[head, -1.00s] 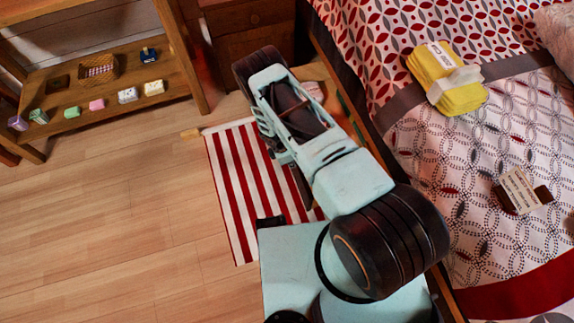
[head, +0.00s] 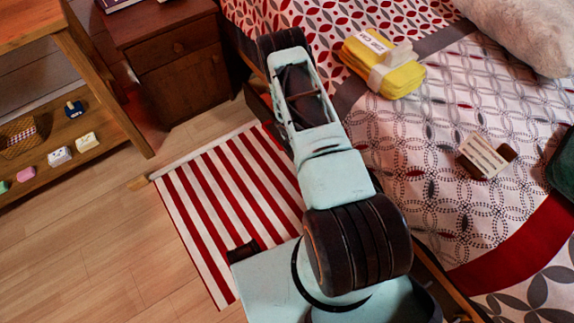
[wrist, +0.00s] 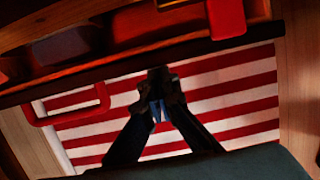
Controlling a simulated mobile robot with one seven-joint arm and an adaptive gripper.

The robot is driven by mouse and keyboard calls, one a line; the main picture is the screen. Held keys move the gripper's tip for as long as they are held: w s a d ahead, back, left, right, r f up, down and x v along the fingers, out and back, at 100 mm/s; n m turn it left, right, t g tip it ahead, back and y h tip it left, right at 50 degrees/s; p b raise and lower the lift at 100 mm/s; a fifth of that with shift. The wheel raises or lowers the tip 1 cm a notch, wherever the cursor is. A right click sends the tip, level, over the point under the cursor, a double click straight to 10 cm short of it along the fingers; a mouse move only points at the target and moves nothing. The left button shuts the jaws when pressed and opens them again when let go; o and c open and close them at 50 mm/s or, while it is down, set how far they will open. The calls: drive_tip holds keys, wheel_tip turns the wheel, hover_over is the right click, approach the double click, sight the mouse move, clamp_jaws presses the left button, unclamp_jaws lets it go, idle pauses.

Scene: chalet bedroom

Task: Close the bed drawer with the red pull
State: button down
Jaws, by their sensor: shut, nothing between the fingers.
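The bed drawer (wrist: 120,62) crosses the top of the wrist view and stands at least partly open, with its dark front edge facing my gripper. The red pull (wrist: 68,117), a loop, sticks out from the front at left. My gripper (wrist: 162,82) is shut and empty, its tips close to the drawer front and right of the pull. I cannot tell whether they touch the front. In the head view my arm hides most of the drawer and the gripper tips.
A red object (wrist: 227,18) shows at the drawer's upper right. A red-and-white striped rug (head: 225,190) lies on the floor beside the bed (head: 400,135). A dark nightstand (head: 180,75) and a wooden shelf (head: 110,105) stand at upper left. Yellow cloths (head: 385,70) lie on the bed.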

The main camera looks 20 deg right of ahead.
drive_tip(key=shift+w+d+b, duration=0.2)
drive_tip(key=shift+d+b, duration=0.05)
drive_tip(key=shift+d, duration=0.7)
drive_tip(key=shift+w+d+b, duration=0.2)
drive_tip(key=shift+d, duration=0.7)
drive_tip(key=shift+a, duration=0.15)
